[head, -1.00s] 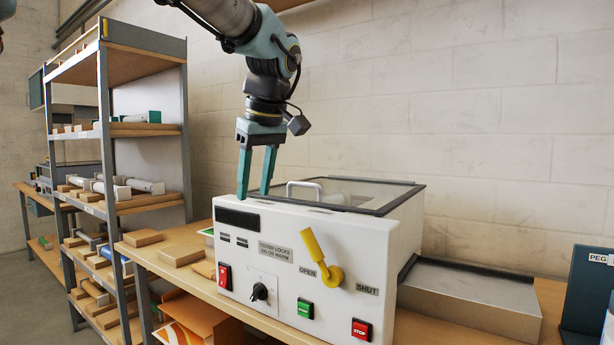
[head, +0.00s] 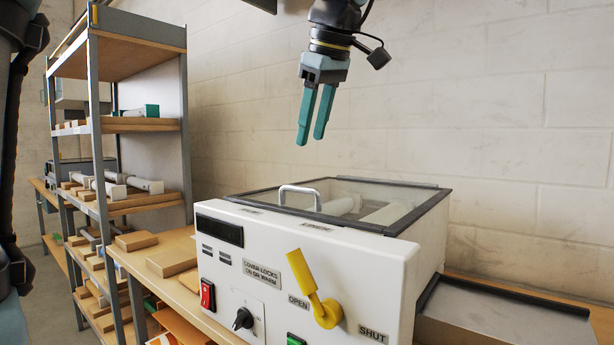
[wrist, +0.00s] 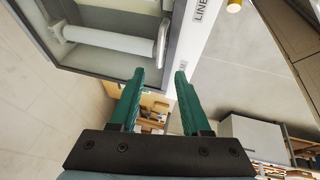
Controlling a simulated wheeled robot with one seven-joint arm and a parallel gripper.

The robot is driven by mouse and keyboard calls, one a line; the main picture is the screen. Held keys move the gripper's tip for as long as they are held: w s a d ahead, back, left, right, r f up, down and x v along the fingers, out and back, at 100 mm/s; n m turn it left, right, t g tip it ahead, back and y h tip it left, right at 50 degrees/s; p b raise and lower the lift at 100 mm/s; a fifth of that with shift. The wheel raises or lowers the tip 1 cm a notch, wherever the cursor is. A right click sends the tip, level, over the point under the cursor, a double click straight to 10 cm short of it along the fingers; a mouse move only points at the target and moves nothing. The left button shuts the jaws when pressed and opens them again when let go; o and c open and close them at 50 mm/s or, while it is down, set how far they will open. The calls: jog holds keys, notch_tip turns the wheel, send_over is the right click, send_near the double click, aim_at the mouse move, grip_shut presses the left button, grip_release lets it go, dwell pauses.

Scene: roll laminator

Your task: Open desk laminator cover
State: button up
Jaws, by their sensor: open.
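The white desk laminator (head: 390,270) stands on the wooden bench. Its cover (head: 400,202), a clear panel in a dark frame, lies shut on top, with white rollers showing through it. A pale bar handle (head: 300,188) stands at the cover's front left. The yellow lever (head: 308,280) on the front tilts up and left toward the OPEN label. My gripper (head: 311,140) is open and empty, pointing down in the air above the cover and apart from it. In the wrist view the green fingers (wrist: 152,95) are spread, with the cover and a roller (wrist: 110,42) beyond them at upper left.
A metal shelf rack (head: 140,125) with boxes and rolls stands at the left. A grey tray (head: 505,318) lies right of the laminator. A block wall (head: 500,110) is behind. The front panel has a red switch (head: 208,294) and a black knob (head: 243,318).

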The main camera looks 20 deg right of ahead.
aim_at(301, 189)
jog(key=p+x, duration=0.1)
jog(key=x, duration=0.9)
jog(key=shift+f, duration=0.1)
grip_shut()
jog(key=shift+p, duration=0.3)
dwell(0.9)
